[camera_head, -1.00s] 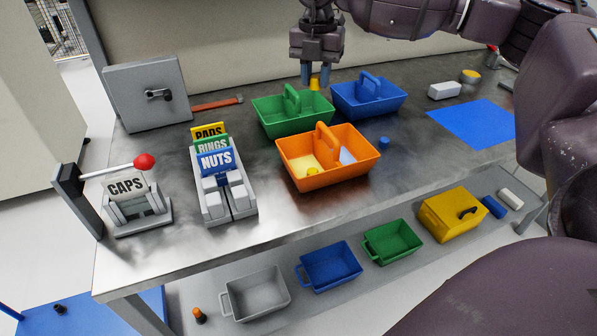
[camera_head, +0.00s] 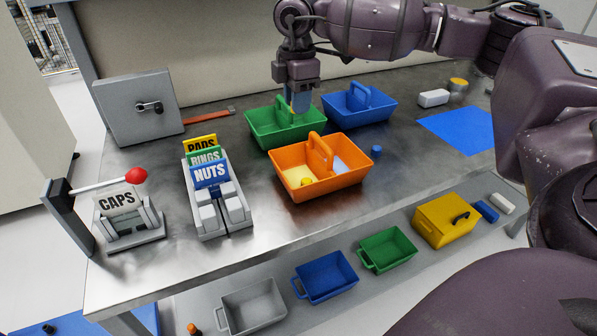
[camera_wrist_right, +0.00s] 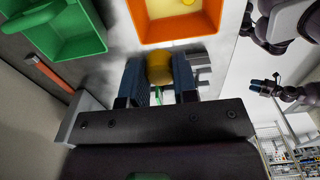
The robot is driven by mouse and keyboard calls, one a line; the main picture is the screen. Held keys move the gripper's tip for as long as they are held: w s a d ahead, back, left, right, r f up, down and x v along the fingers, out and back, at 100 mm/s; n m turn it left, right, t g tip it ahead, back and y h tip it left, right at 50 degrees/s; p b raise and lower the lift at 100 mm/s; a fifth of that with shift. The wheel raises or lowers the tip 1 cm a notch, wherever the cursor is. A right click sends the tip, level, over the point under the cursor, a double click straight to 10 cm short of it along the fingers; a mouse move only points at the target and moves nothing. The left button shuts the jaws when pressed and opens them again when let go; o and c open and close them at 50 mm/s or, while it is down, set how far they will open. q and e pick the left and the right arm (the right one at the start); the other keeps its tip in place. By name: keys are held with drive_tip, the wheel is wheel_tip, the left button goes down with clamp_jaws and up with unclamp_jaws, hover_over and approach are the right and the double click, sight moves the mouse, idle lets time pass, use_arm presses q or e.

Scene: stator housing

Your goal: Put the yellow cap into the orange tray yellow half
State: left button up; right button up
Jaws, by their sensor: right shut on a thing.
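The orange tray (camera_head: 335,187) stands mid-table with a raised central handle. Its left half is yellow inside and holds a small yellow cap (camera_head: 306,182); its right half is pale blue. My right gripper (camera_head: 298,103) is over the green tray, behind the orange one. In the right wrist view it is shut on another yellow cap (camera_wrist_right: 159,68), which sits between the blue fingers; the fingers mostly hide this cap in the head view. The orange tray's yellow half (camera_wrist_right: 182,27) lies just beyond the held cap there. My left gripper (camera_wrist_right: 265,86) appears small at the right of the wrist view; its opening is unclear.
A green tray (camera_head: 262,133) and a blue tray (camera_head: 345,117) with raised handles stand behind the orange one. A small blue part (camera_head: 376,150) lies to its right. Label stands (camera_head: 218,205) and a red-knobbed lever (camera_head: 137,176) are left.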

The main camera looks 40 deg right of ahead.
drive_tip(key=b, duration=0.2)
hover_over(297, 175)
wheel_tip(297, 175, down, 12)
drive_tip(key=shift+d+r, duration=0.1)
drive_tip(key=shift+r, duration=0.05)
wheel_tip(297, 175, down, 5)
drive_tip(key=shift+f+b, duration=0.2)
drive_tip(key=shift+b, duration=0.45)
drive_tip(key=shift+f, duration=0.35)
drive_tip(key=shift+r, duration=0.15)
drive_tip(key=o, duration=0.7)
use_arm(q)
drive_tip(key=f, duration=0.3)
drive_tip(key=shift+s+a+f+g, duration=0.15)
drive_tip(key=shift+a+g, duration=0.05)
drive_tip(key=shift+g, duration=0.1)
drive_tip(key=shift+f, duration=0.1)
